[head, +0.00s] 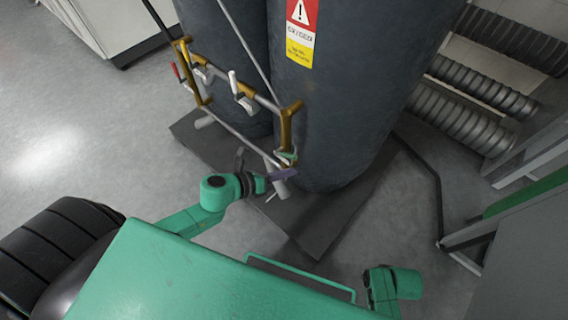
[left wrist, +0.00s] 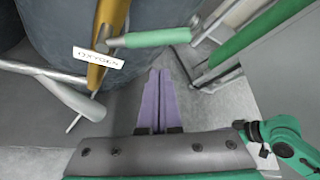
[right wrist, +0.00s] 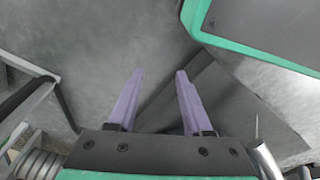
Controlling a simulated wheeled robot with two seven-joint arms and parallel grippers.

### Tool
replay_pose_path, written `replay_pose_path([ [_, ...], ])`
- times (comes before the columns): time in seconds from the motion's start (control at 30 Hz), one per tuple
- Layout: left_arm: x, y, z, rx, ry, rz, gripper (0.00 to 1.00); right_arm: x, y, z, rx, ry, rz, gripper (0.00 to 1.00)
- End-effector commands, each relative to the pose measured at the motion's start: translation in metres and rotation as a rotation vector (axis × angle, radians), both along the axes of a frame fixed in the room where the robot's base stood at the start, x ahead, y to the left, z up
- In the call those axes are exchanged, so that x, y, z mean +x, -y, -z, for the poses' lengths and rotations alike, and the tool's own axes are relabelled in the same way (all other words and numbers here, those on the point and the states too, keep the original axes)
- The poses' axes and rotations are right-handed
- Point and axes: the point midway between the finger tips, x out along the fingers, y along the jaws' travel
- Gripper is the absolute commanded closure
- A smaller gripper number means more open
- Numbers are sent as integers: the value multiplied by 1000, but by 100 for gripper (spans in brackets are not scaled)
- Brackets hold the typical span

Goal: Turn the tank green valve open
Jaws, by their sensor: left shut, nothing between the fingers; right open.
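The green valve handle (left wrist: 158,38) sticks out to the right from a brass pipe (left wrist: 108,40) in the left wrist view. In the head view the green handle (head: 287,155) shows small at the lower right of the tank piping, partly hidden. My left gripper (head: 284,174) is just below it. In the left wrist view my left gripper (left wrist: 160,72) has its purple fingers shut together with nothing between them, and the handle passes beyond their tips. I cannot tell whether they touch. My right gripper (right wrist: 159,73) is open and empty over the floor.
Dark tanks (head: 350,90) stand on a grey base plate (head: 315,225). White (head: 233,85) and red (head: 176,70) handles sit further left on the piping. A white "OXYGEN" tag (left wrist: 99,57) hangs by the brass pipe. Ribbed hoses (head: 480,85) lie at the right.

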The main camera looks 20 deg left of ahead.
Motion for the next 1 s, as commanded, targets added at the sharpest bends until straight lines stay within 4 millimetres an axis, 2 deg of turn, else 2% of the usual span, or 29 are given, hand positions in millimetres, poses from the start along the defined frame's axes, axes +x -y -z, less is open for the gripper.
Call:
replay_pose_path([
  [0.03,3,-4,-12,3,1,3,100,-5,2,1,-5,-5,1,50],
  [0.2,9,-11,-23,-2,-1,2,100,-11,6,12,-8,-4,2,50],
  [1.0,10,-14,-26,-64,-27,0,100,-7,4,11,-6,-1,2,50],
])
